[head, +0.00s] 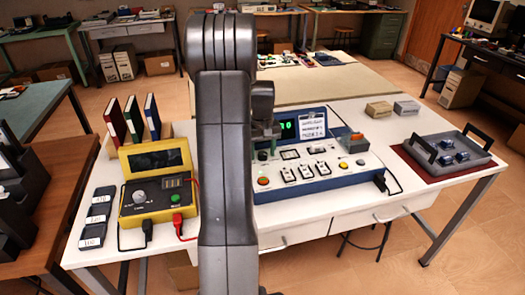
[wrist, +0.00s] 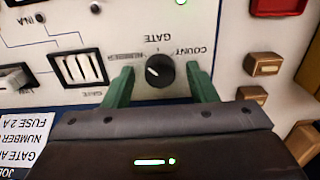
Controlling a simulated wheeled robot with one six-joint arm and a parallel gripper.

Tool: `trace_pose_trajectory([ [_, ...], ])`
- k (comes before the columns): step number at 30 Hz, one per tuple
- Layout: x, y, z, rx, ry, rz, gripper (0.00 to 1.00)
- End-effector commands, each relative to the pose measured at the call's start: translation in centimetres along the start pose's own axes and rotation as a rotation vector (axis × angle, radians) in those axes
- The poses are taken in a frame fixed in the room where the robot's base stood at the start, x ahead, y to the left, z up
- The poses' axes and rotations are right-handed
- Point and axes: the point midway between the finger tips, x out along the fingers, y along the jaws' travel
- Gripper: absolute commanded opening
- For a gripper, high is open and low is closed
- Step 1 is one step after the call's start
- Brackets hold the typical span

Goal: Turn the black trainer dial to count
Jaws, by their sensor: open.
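The black dial (wrist: 159,70) sits on the trainer's white panel, which appears upside down in the wrist view. Its labels read NUMBER at left, GATE above and COUNT at right. The dial's white mark points up-left, toward the NUMBER side. My gripper (wrist: 161,73) is open, with one green finger on each side of the dial; small gaps seem to show, and I cannot tell if either finger touches it. In the head view the trainer (head: 340,178) is a white and blue console with a green-lit display; my arm hides its left part and the dial.
A job card (wrist: 25,138) is on the trainer, beside a slotted switch (wrist: 78,68). A yellow meter unit (head: 157,185) with a red lead stands left of my arm. A grey tray (head: 470,160) lies at right. Two small blocks (head: 380,109) sit behind the trainer.

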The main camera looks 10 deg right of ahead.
Motion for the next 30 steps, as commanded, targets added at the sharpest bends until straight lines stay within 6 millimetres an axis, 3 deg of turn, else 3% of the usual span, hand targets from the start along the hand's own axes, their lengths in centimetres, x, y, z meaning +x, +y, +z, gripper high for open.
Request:
trace_pose_trajectory([
  [1, -0.01, 0.00, 0.00, 0.000, 0.000, 0.000, 0.50],
  [8, -0.02, 0.00, 0.00, 0.000, 0.000, 0.000, 0.07],
  [20, -0.08, 0.00, -0.02, 0.072, 0.000, 0.000, 0.07],
  [30, -0.10, 0.01, -0.03, 0.336, 0.000, 0.000, 0.07],
])
